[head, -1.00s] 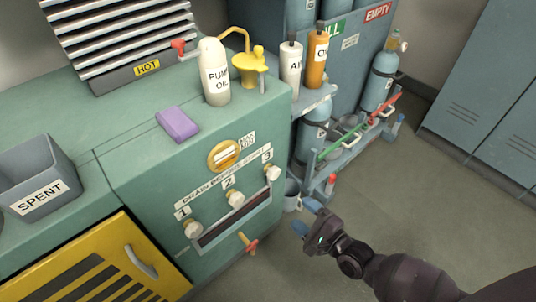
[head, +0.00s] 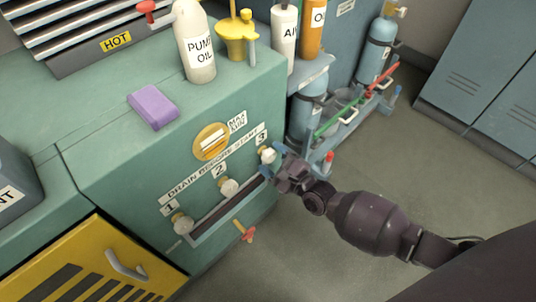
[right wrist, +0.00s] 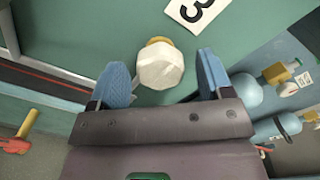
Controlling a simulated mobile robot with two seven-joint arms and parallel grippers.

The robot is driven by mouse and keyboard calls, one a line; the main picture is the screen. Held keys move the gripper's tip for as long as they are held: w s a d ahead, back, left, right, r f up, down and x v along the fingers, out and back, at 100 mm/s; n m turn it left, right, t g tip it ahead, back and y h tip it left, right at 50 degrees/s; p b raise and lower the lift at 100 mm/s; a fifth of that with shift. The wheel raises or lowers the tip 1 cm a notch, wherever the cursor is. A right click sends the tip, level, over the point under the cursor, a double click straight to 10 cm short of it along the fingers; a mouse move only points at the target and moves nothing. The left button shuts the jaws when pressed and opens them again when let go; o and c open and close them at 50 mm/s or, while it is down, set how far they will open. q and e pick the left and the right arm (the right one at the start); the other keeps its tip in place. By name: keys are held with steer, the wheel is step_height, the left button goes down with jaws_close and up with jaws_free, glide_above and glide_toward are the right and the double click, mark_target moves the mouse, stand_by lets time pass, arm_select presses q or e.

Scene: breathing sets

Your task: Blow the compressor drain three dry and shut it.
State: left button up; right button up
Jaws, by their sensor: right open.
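Drain three is a white faceted knob (head: 268,155) on a brass stem, below the label "3" on the green compressor front. It also shows in the right wrist view (right wrist: 160,65). My right gripper (head: 273,163) is open in front of it. In the right wrist view its blue fingers (right wrist: 163,80) stand either side of the knob, with gaps on both sides. I cannot tell whether the fingertips reach its depth. Drain knobs one (head: 182,223) and two (head: 229,188) sit to the left, above a dark slotted trough (head: 228,207). My left gripper is not in view.
A red-handled brass valve (head: 244,231) sticks out below the trough. A purple sponge (head: 153,106), a pump oil bottle (head: 196,45) and a yellow funnel can (head: 237,38) stand on top. A cylinder rack (head: 345,120) is close right; floor beyond is clear.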

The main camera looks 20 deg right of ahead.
steer(key=shift+x, duration=0.8)
steer(key=c, duration=0.9)
